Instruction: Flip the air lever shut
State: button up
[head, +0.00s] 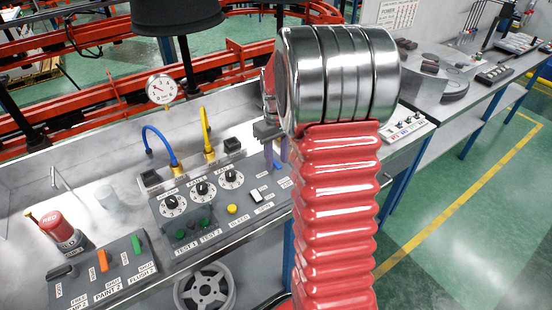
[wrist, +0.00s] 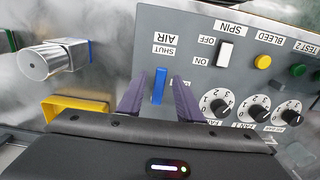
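The air lever (wrist: 159,86) is a slim blue bar on the grey panel, beside the AIR and SHUT labels in the wrist view. In the head view the lever (head: 284,183) shows only partly, just below my gripper. My gripper (head: 276,158) has two purple fingers and hangs over the panel's far right corner. In the wrist view my gripper (wrist: 158,98) is open, one finger on each side of the lever, with visible gaps. I cannot tell how deep the fingertips reach beside it.
The panel (head: 185,245) also has a white spin switch (head: 255,195), a yellow bleed button (head: 232,209), green test buttons and several black dials. Blue (head: 160,143) and yellow (head: 206,130) hoses rise behind it. A silver cylinder fitting (wrist: 45,62) stands near the fingers.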

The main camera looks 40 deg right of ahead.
aim_at(277, 165)
notch_tip(277, 165, up, 14)
jog(key=shift+f, duration=0.25)
dwell(0.3)
dwell(0.5)
jog(key=s+a+t, duration=0.2)
jog(key=s+a, duration=0.7)
jog(key=a, duration=0.3)
jog(key=s+a+r+t, duration=0.1)
jog(key=s+a+t, duration=0.2)
jog(key=s+a, duration=0.6)
jog(key=a, duration=0.4)
jog(key=shift+s+t, duration=0.3)
jog(key=shift+s, duration=0.05)
jog(key=shift+s+r, duration=0.1)
jog(key=shift+s, duration=0.05)
dwell(0.7)
